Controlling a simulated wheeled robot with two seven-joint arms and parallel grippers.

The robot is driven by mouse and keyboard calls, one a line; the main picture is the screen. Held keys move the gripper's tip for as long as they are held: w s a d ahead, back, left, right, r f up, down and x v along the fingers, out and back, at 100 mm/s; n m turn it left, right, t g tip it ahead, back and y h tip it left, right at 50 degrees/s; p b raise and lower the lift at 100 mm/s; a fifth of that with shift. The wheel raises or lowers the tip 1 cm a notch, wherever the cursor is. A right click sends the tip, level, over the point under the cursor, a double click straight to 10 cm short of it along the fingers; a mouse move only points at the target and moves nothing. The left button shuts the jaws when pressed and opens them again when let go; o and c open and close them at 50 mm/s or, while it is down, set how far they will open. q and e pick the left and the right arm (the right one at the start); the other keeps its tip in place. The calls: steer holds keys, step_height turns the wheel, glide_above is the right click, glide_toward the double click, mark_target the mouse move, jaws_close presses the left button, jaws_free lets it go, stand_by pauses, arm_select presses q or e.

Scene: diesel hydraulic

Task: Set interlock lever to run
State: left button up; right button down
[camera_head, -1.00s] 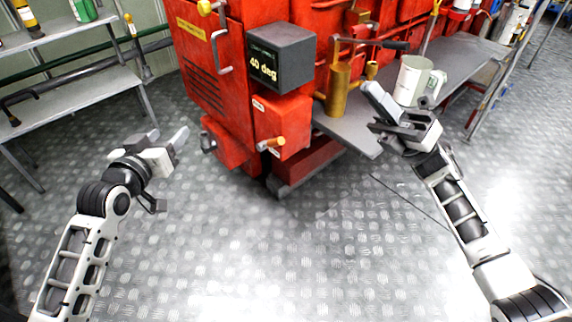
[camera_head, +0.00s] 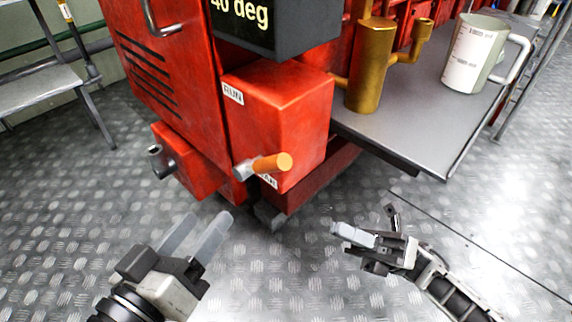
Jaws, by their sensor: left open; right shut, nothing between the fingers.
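The interlock lever (camera_head: 265,166) has an orange grip and a grey metal base. It sticks out of the lower front of a red box (camera_head: 285,110) on the machine. A RUN label (camera_head: 233,92) is at the upper left of the box. A second label, partly hidden behind the lever, is at the bottom, and the lever lies at that lower label. My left gripper (camera_head: 205,235) is open and empty, below and left of the lever. My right gripper (camera_head: 345,235) is shut and empty, below and right of the lever, apart from it.
A dark display box reading 40 deg (camera_head: 275,25) overhangs the lever box. A grey shelf (camera_head: 420,125) at right holds a brass pump (camera_head: 370,65) and a measuring jug (camera_head: 473,55). The floor in front is clear.

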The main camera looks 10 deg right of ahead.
glide_toward(271, 160)
steer(key=s+a+f, duration=0.2)
steer(key=a+f, duration=0.1)
steer(key=a, duration=0.1)
arm_select(q)
steer(key=shift+s, duration=0.3)
arm_select(e)
steer(key=shift+w+a+r, duration=0.3)
steer(key=shift+w+r, duration=0.35)
steer(key=shift+r, duration=0.3)
steer(key=shift+w+a+r, duration=0.25)
steer(key=shift+w+r, duration=0.4)
steer(key=shift+r, duration=0.35)
arm_select(q)
steer(key=shift+r, duration=0.15)
